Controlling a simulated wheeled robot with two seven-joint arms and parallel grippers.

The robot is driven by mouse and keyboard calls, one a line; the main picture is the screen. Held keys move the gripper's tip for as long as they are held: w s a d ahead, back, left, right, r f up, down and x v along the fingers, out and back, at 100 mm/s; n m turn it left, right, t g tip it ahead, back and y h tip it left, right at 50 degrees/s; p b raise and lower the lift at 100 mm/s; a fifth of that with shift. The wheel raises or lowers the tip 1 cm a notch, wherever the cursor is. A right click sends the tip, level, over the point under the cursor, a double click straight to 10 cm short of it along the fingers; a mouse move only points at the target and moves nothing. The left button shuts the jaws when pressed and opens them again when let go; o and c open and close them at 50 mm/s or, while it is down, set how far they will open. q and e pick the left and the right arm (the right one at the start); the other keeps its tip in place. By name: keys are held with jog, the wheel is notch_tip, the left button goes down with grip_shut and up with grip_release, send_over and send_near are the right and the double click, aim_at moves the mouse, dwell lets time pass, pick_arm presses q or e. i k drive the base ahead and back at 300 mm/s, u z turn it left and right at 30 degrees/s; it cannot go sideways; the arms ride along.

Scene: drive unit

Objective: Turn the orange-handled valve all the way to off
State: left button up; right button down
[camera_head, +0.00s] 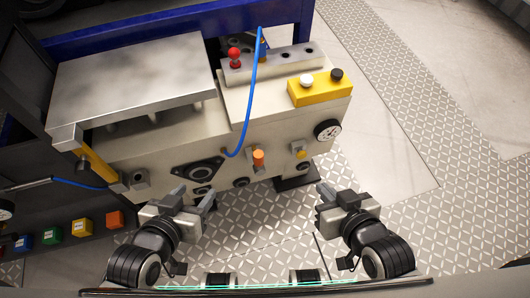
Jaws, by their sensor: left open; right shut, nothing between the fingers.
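The orange-handled valve (259,158) is on the front face of the beige drive unit (190,150), right of its middle. Its small orange handle looks upright. My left gripper (195,194) is open and empty, left of the valve and close in front of the unit's lower front. My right gripper (324,190) is shut and empty, to the right of the valve and lower in the picture. Neither gripper touches the valve.
A blue hose (250,85) arches down to the front left of the valve. A yellow block (320,88) with two knobs, a gauge (327,130) and a red knob (234,55) are nearby. Coloured buttons (82,228) sit lower left. Patterned floor (260,220) between the grippers is clear.

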aim_at(258, 167)
jog(key=u, duration=1.25)
jog(key=k, duration=0.8)
jog(key=z, duration=1.2)
jog(key=i, duration=0.5)
jog(key=z, duration=0.1)
